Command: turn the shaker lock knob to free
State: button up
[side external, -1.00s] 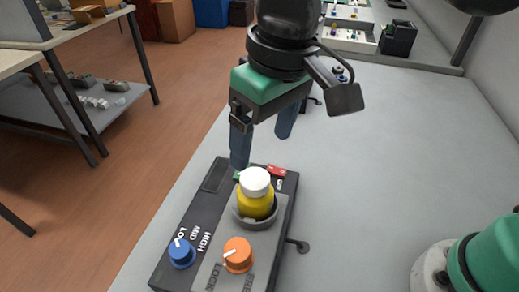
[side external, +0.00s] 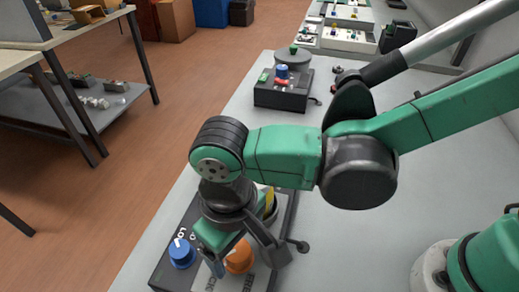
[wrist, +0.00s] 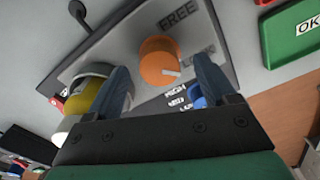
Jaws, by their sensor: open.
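The orange shaker lock knob (side external: 239,258) is on the front of the shaker's dark box, partly hidden by my gripper (side external: 228,264). In the wrist view the orange knob (wrist: 158,58) shows between my two open blue fingers (wrist: 161,68). Its white mark points toward the LOCK label (wrist: 197,56), and the FREE label (wrist: 178,17) is beside it. My gripper is over the knob and holds nothing. Whether a finger touches the knob I cannot tell. A yellow bottle (wrist: 104,97) with a white cap sits in the grey holder, mostly hidden in the side view.
A blue speed knob (side external: 182,253) is left of the orange knob, close to a finger in the wrist view. A second dark box (side external: 281,96) stands further back on the table. A green tray marked OK (wrist: 291,38) shows in the wrist view. The grey table's right side is clear.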

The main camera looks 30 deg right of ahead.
jog(key=shift+f, duration=0.85)
grip_shut()
